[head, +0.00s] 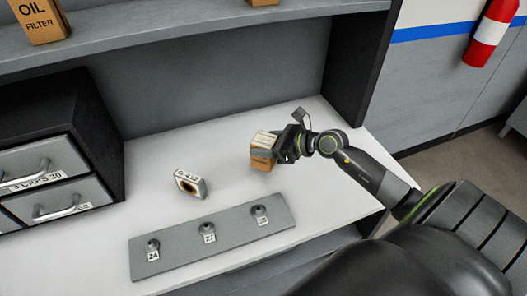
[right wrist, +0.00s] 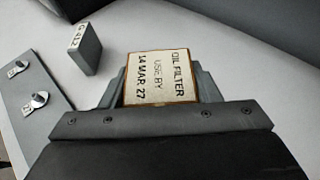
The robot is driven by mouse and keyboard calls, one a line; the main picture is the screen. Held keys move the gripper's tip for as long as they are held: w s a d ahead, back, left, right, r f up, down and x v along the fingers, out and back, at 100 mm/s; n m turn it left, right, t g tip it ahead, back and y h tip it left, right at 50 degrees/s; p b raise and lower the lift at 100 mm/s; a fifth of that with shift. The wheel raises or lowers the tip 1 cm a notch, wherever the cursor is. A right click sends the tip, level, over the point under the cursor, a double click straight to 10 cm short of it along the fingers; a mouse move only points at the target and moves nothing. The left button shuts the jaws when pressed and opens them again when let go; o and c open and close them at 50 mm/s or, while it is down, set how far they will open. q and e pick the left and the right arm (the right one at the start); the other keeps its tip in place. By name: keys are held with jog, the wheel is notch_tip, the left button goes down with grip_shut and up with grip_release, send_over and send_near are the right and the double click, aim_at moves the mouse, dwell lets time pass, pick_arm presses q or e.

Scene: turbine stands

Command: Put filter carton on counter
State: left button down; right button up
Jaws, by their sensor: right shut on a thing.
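The filter carton (head: 263,158) is a small brown box with a pale label. In the right wrist view the carton (right wrist: 160,78) shows a label reading "OIL FILTER USE BY 14 MAR 27". My right gripper (head: 278,150) is shut on it, with one finger on each side in the right wrist view (right wrist: 165,88). The carton is over the white counter (head: 230,135), at or close to its surface; I cannot tell whether it touches. My left gripper is not in view.
A grey plate with several tagged knobs (head: 180,240) lies at the counter's front. A drawer cabinet (head: 60,150) stands left. Another oil filter carton (head: 40,20) is on the shelf (head: 180,40) above.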

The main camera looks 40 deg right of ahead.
notch_tip(320, 180, down, 3)
jog(key=shift+f, duration=0.1)
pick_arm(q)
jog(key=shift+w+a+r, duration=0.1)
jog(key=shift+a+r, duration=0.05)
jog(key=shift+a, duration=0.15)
pick_arm(e)
jog(key=shift+f, duration=0.2)
jog(key=o, duration=0.8)
jog(key=shift+f, duration=0.2)
jog(key=o, duration=0.4)
jog(key=shift+r, duration=0.1)
jog(key=shift+o, duration=0.2)
jog(key=shift+r, duration=0.1)
jog(key=shift+s+d, duration=0.2)
jog(key=shift+s, duration=0.1)
pick_arm(q)
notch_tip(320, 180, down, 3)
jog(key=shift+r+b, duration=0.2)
jog(key=shift+b, duration=1.05)
pick_arm(e)
jog(key=v, duration=1.1)
